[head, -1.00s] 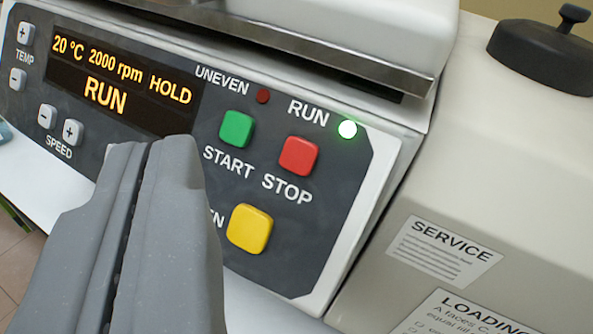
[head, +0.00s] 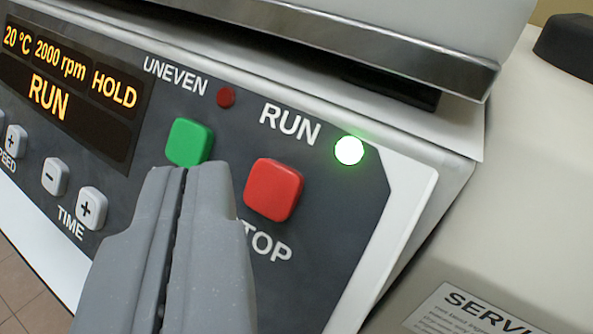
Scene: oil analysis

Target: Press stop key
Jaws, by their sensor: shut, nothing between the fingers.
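The red stop key (head: 273,190) is a rounded square on the dark control panel (head: 330,215), with its label partly hidden by my gripper. My gripper (head: 187,170) is shut and empty. Its tips appear just left of the stop key and below the green start key (head: 189,142), overlapping the start key's lower edge in the picture. I cannot tell how far the tips are from the panel. The run lamp (head: 349,150) glows green, and the display (head: 65,85) reads 20 °C, 2000 rpm, HOLD and RUN.
A dark red uneven lamp (head: 226,97) sits above the keys. Grey time keys (head: 91,208) are at the left. A metal-edged lid (head: 400,60) overhangs the panel's top. A beige housing with a service label (head: 465,312) stands at the right. The yellow key is out of sight.

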